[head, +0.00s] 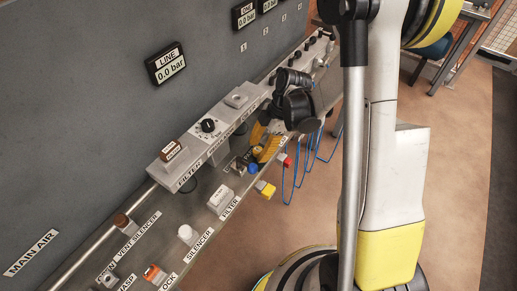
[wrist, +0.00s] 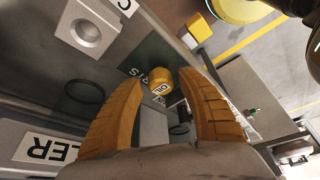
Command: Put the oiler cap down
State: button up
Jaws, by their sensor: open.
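The oiler cap (wrist: 163,78) is a short yellow cylinder with an "OIL" label on its face. In the wrist view it sits low at the shelf, between and just beyond my fingertips. I see a gap on both sides of it, and cannot tell whether it touches a finger. My gripper (wrist: 161,84) is open, its two ribbed yellow fingers spread around the cap's place. In the head view my gripper (head: 262,146) is low over the shelf beside the bench front. The cap cannot be told apart from the yellow fingers there.
A raised row with a black knob (head: 208,126) runs behind. Blue hoses (head: 297,178) hang at the right.

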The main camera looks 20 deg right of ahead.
jog(key=p+v, duration=0.4)
jog(key=v, duration=0.7)
jog(key=s+a+r+m+t+h, duration=0.2)
jog(key=s+r+m+t, duration=0.1)
jog(key=s+r+m, duration=0.3)
jog(key=s+a+r+m+t+h, duration=0.1)
jog(key=s+r+m+t, duration=0.3)
jog(key=r+m, duration=0.6)
jog(key=shift+s+a+m+h, duration=0.35)
jog(key=shift+s+m+h, duration=0.35)
jog(key=shift+s+m, duration=0.65)
